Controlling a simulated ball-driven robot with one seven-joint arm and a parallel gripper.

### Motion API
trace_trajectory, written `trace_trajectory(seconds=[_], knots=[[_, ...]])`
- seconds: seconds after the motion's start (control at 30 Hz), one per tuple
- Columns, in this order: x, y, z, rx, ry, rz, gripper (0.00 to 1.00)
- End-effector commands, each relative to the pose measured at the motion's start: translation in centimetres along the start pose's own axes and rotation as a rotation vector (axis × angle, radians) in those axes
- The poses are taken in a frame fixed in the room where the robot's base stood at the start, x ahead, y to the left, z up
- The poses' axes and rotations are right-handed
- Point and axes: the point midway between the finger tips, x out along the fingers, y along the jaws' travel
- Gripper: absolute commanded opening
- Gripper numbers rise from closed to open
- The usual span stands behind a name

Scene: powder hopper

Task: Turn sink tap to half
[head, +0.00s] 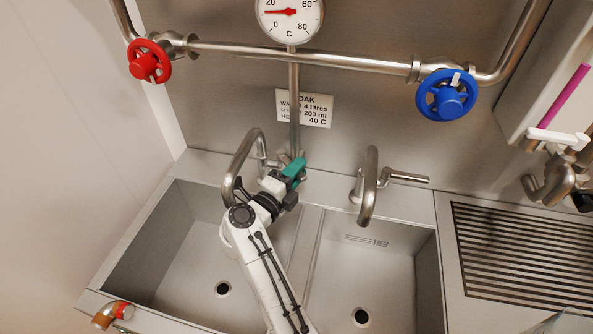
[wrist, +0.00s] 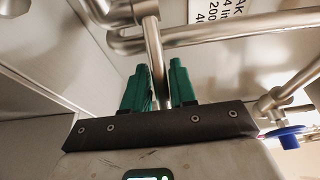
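Two steel taps stand behind a double sink (head: 313,245). The left tap (head: 238,165) has a curved spout over the left basin; its lever is mostly hidden behind my gripper in the head view. The right tap (head: 369,188) has a lever (head: 408,178) pointing right. My gripper (head: 294,168) is at the left tap, just right of its spout. In the wrist view my gripper (wrist: 158,75) has its green fingers apart, one on each side of a steel bar (wrist: 155,55), which looks like the left tap's lever. The fingers do not look closed on it.
A red valve wheel (head: 149,62) and a blue one (head: 446,95) sit on the wall pipe above, beside a dial gauge (head: 290,18). A label (head: 305,108) is behind my gripper. A slatted drainer (head: 520,245) lies right of the sink.

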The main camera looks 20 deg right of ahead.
Motion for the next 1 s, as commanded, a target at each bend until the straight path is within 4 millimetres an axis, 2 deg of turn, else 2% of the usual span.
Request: trace_trajectory(seconds=[0.03, 0.27, 1.0], knots=[[-0.01, 0.01, -0.01, 0.0, 0.0, 0.0, 0.21], [-0.01, 0.03, -0.01, 0.0, 0.0, 0.0, 0.0], [-0.34, 0.1, 0.11, -0.001, 0.054, 0.001, 0.0]])
